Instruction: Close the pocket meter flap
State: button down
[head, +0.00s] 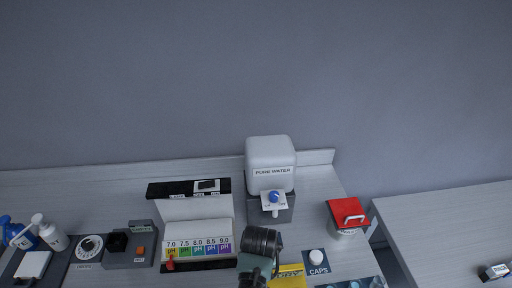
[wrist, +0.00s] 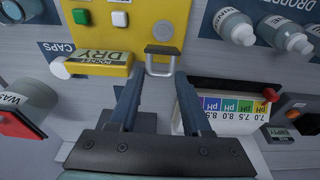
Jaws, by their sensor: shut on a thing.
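The yellow pocket meter (wrist: 145,22) lies at the top of the wrist view, with white, green and grey buttons on its face. A U-shaped grey loop with a dark bar (wrist: 161,60) stands beside that piece. My gripper (wrist: 159,70) has its two fingers on either side of the loop and is shut on it. In the head view part of the yellow meter (head: 290,277) shows at the bottom edge beside my gripper (head: 254,279); its fingertips are hidden there. I cannot tell how far the flap is open.
A pH colour chart (wrist: 222,108) stands close to the right of my fingers. A caps mat (head: 316,268) and a red-lidded waste bin (head: 344,233) are to the right in the head view. A pure water tank (head: 270,155) stands behind. Dropper bottles (wrist: 235,27) are at the wrist view's upper right.

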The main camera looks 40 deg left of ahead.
jog(key=shift+s+d+t+y, duration=0.45)
jog(key=shift+d+t+y, duration=0.05)
jog(key=shift+y, duration=0.2)
jog(key=shift+s+d+f+t+y+b, duration=0.25)
jog(key=shift+s+d+t+y+b, duration=0.15)
jog(key=shift+t+y, duration=0.3)
jog(key=t+y+b, duration=0.1)
jog(key=b, duration=0.1)
jog(key=s+d+f+t+y+b, duration=0.1)
jog(key=b, duration=0.2)
jog(key=shift+d, duration=0.15)
jog(key=t+y+b, duration=0.1)
jog(key=b, duration=0.2)
jog(key=d+f+y+b, duration=0.1)
jog(key=b, duration=0.3)
jog(key=shift+s+t, duration=0.4)
jog(key=t+y+b, duration=0.1)
jog(key=b, duration=0.4)
jog(key=d+f+t+y+b, duration=0.1)
jog(key=b, duration=0.4)
jog(key=shift+s+y+b, duration=0.3)
jog(key=shift+s, duration=0.05)
jog(key=y+b, duration=0.1)
jog(key=b, duration=0.4)
jog(key=shift+s+d+f+t, duration=0.1)
jog(key=shift+s+f+t, duration=0.05)
jog(key=shift+t, duration=0.25)
jog(key=shift+s+d+t+y+b, duration=0.1)
jog(key=shift+t+y+b, duration=0.2)
jog(key=shift+b, duration=0.95)
